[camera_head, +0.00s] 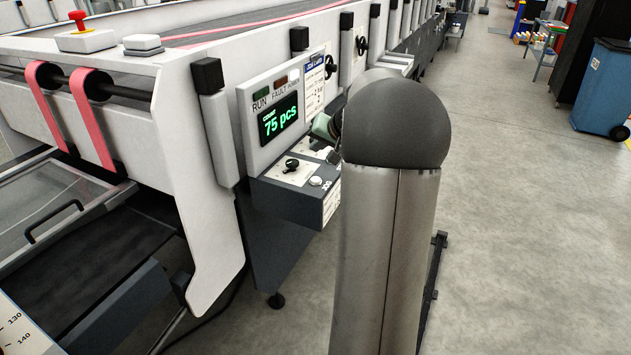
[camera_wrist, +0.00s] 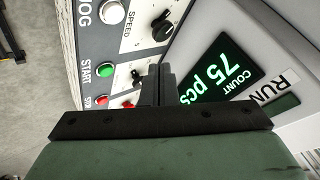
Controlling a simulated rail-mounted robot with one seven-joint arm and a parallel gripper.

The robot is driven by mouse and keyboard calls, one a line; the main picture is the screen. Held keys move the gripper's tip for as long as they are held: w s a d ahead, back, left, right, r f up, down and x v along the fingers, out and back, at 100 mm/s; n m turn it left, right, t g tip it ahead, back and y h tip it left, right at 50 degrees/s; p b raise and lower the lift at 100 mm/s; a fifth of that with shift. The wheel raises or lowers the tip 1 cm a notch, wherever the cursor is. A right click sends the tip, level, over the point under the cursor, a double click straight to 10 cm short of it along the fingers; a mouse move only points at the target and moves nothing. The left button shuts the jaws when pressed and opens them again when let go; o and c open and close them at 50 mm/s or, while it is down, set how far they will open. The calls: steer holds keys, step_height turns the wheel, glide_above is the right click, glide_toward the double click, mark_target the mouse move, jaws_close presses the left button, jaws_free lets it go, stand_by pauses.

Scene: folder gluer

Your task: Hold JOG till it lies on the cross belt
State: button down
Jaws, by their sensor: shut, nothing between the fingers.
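The JOG button (camera_wrist: 109,12) is white and round, at the top of the wrist view beside its JOG label. A white button on the sloping control panel (camera_head: 278,192) also shows in the head view. My gripper (camera_wrist: 158,73) is shut and empty. Its fingers are over the panel, between the START button and the count display, apart from the JOG button in the picture. Whether they touch the panel cannot be told. In the head view my arm hides most of the gripper. I cannot make out the cross belt or a piece lying on it.
The green START button (camera_wrist: 107,70), a red button (camera_wrist: 102,101) and the SPEED knob (camera_wrist: 164,28) are close to the fingers. The count display (camera_head: 278,118) reads 75 pcs. A red emergency button (camera_head: 78,20) stands on the machine top. Open floor lies to the right.

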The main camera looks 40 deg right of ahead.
steer(key=b, duration=0.4)
glide_above(318, 181)
step_height(318, 181, down, 7)
steer(key=shift+r, duration=0.2)
steer(key=shift+f+b, duration=0.35)
steer(key=shift+b, duration=0.25)
steer(key=shift+f, duration=0.1)
stand_by(1.0)
steer(key=shift+f+b, duration=0.4)
steer(key=shift+b, duration=0.4)
